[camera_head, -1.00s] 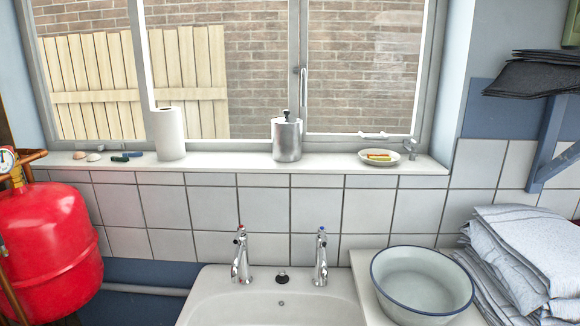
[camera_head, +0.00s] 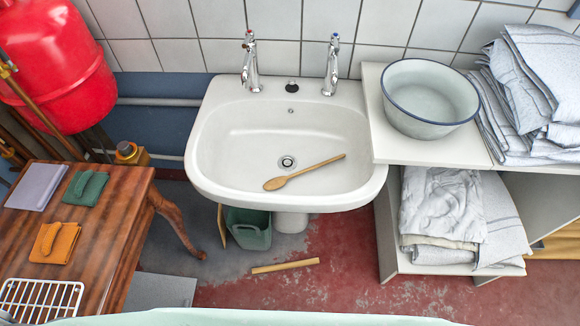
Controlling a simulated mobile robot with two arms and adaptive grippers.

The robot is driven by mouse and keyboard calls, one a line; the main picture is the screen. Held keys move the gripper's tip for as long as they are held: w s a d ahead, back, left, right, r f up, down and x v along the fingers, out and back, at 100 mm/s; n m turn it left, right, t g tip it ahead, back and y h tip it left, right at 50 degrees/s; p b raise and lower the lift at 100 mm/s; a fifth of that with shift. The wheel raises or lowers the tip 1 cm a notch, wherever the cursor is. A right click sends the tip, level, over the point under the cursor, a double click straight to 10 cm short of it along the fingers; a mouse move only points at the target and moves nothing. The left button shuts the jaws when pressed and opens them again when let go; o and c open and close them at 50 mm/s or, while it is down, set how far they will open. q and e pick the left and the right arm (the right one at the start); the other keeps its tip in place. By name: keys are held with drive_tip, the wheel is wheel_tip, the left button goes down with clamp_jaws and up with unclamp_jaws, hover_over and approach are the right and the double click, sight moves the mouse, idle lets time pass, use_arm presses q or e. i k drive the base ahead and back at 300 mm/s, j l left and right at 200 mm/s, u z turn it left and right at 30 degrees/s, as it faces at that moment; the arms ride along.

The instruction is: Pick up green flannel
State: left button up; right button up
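The green flannel (camera_head: 85,187) lies folded on the wooden table (camera_head: 112,225) at the left. It sits between a lilac folded flannel (camera_head: 37,187) on its left and an orange folded flannel (camera_head: 55,242) nearer to me. Its top fold forms a raised loop. Neither of my grippers shows in the head view.
A white sink (camera_head: 285,150) holds a wooden spoon (camera_head: 304,172). An enamel basin (camera_head: 430,97) and stacked cloths (camera_head: 530,85) stand on the right shelf. A white wire rack (camera_head: 40,300) occupies the table's near end. A green bin (camera_head: 249,228) and wooden stick (camera_head: 285,266) are on the floor.

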sight(85, 188)
drive_tip(key=u, duration=1.7)
